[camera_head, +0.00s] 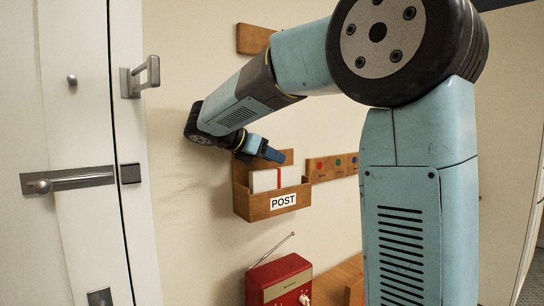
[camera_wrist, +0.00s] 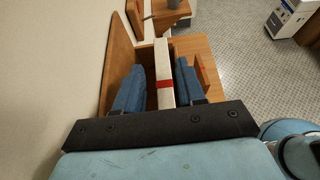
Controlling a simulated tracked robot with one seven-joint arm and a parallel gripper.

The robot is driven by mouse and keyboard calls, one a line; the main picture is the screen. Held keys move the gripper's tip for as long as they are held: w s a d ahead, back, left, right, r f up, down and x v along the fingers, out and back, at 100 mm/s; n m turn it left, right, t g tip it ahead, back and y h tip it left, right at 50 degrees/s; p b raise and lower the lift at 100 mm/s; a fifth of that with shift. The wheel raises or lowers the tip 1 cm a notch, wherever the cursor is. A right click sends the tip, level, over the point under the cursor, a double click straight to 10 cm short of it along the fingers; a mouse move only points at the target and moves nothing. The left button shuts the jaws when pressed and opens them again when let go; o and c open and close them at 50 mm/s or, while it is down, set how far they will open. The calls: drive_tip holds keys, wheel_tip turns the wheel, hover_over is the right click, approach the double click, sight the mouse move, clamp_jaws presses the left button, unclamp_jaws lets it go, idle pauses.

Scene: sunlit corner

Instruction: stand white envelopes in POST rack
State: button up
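The wooden POST rack (camera_head: 254,210) is fixed to the cream wall, with a white POST label on its front. A white envelope or bundle (camera_head: 264,181) with a red band stands upright in it. My gripper (camera_head: 272,154) is just above the rack, pointing down toward it. In the wrist view, the blue fingers of my gripper (camera_wrist: 161,80) are apart, one on each side of the envelope's top edge (camera_wrist: 164,60). A gap shows on the left side; the right finger looks very close, and I cannot tell if it touches. Whether this is one envelope or several is unclear.
A wooden strip (camera_head: 333,167) with coloured dots is on the wall right of the rack. A red radio (camera_head: 279,280) with a raised antenna stands below on a wooden surface (camera_head: 336,282). A white door (camera_head: 75,220) with metal handles is at the left.

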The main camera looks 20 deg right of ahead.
drive_tip(key=shift+o, duration=1.1)
drive_tip(key=shift+r, duration=0.15)
drive_tip(key=shift+r, duration=0.35)
drive_tip(key=v, duration=0.8)
drive_tip(key=s+d+f+m+g+y, duration=0.1)
drive_tip(key=s+d+f+m+y, duration=0.3)
drive_tip(key=s, duration=0.3)
drive_tip(key=s+d+f+m+y, duration=0.2)
drive_tip(key=s+d+f+m, duration=0.3)
drive_tip(key=s+f, duration=0.15)
drive_tip(key=s+a+f+m+t+y, duration=0.1)
drive_tip(key=s+f+m+t+y, duration=0.1)
drive_tip(key=s+f+m+y, duration=0.4)
drive_tip(key=s+f+m, duration=0.3)
drive_tip(key=s+m, duration=0.3)
drive_tip(key=shift+s+a+m+t, duration=0.3)
drive_tip(key=shift+a+m, duration=0.1)
